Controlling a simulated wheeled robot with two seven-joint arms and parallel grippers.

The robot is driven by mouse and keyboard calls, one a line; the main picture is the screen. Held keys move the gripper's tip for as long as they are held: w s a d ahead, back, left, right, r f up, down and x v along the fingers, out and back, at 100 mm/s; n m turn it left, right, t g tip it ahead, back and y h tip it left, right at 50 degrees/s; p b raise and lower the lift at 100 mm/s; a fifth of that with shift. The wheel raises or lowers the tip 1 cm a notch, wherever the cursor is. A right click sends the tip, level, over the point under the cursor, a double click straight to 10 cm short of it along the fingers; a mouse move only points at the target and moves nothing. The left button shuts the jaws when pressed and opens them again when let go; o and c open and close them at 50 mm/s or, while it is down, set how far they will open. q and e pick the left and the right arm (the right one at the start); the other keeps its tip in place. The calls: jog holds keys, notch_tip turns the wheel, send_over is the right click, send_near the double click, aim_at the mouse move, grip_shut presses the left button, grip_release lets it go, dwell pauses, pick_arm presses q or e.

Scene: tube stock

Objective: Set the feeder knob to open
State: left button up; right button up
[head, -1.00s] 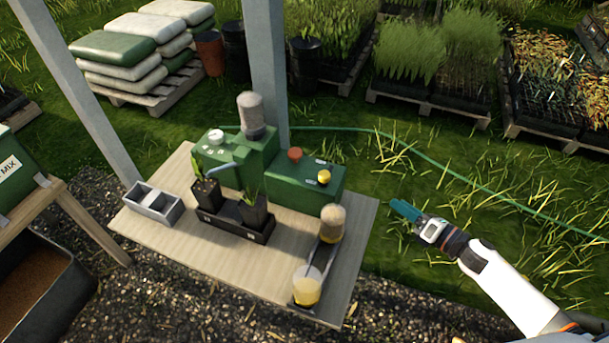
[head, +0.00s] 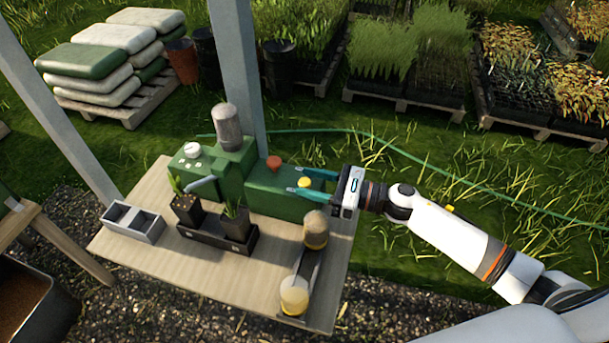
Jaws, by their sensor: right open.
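A long green machine sits on the wooden bench. Its right-hand box (head: 275,199) carries an orange-red knob (head: 274,163) and a yellow knob (head: 304,183); its left part carries a white knob (head: 192,149). Labels are too small to read, so I cannot tell which knob is the feeder's or how it is set. My right gripper (head: 297,180) reaches in from the right, teal fingers open, one on each side of the yellow knob as seen here. I cannot tell whether they touch it. My left gripper is not in view.
The bench (head: 190,262) holds a black tray (head: 208,238) with potted plants, a grey divided box (head: 132,222), and two jars (head: 316,230) on a dark strip at the right. A grey post (head: 236,70) stands behind the machine.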

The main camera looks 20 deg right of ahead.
jog(key=shift+x, duration=0.9)
jog(key=shift+c, duration=0.4)
grip_shut()
jog(key=shift+w+d+f, duration=0.15)
jog(key=shift+w+d, duration=0.05)
jog(key=w+d+b, duration=0.2)
jog(key=w+b, duration=0.1)
jog(key=shift+f, duration=0.1)
jog(key=shift+w+d, duration=0.2)
jog(key=shift+w, duration=0.05)
jog(key=shift+r, duration=0.35)
